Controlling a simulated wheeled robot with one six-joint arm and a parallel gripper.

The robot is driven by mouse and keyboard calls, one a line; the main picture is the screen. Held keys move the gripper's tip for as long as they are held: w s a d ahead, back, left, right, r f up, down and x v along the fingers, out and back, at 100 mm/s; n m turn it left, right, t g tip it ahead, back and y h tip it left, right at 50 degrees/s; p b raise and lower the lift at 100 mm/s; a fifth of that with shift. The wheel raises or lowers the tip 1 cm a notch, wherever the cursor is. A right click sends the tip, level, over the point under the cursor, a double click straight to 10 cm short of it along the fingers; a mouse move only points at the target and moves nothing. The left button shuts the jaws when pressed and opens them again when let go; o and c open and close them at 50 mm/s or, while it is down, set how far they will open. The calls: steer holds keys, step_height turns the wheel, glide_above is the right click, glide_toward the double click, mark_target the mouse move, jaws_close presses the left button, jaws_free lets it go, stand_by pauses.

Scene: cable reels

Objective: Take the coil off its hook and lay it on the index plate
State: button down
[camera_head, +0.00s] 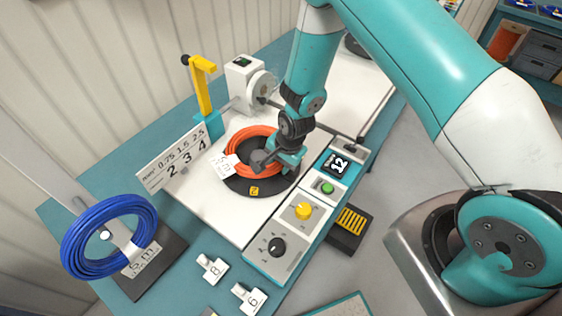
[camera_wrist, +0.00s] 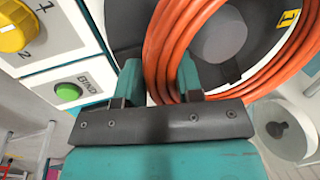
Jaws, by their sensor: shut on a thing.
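The orange coil (camera_head: 247,132) lies flat over the round black index plate (camera_head: 246,187), around its grey hub. In the wrist view, the coil (camera_wrist: 165,38) passes between the two teal fingers of my gripper (camera_wrist: 160,80). My gripper (camera_head: 287,160) is shut on the coil's near-right side, low over the plate; I cannot tell whether the coil rests fully on it. A white tag hangs at the coil's left. A yellow mark (camera_head: 254,190) is on the plate's front. A blue coil (camera_head: 75,243) hangs on a stand at the left.
A control panel (camera_head: 286,239) with a black knob, yellow knob, green button and display reading 12 runs along the plate's right. A number board (camera_head: 172,158) and yellow lever (camera_head: 203,85) stand behind left. White number tags (camera_head: 211,266) lie in front.

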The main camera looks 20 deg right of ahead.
steer(key=shift+f, duration=0.1)
stand_by(0.3)
steer(key=shift+f+b, duration=0.35)
steer(key=shift+b, duration=0.15)
steer(key=shift+f, duration=0.1)
steer(key=shift+f+b, duration=0.3)
steer(key=shift+b, duration=0.05)
steer(key=shift+f, duration=0.15)
stand_by(0.4)
steer(key=shift+s+f+b, duration=0.15)
steer(key=shift+f+b, duration=0.15)
steer(key=shift+b, duration=0.15)
stand_by(0.4)
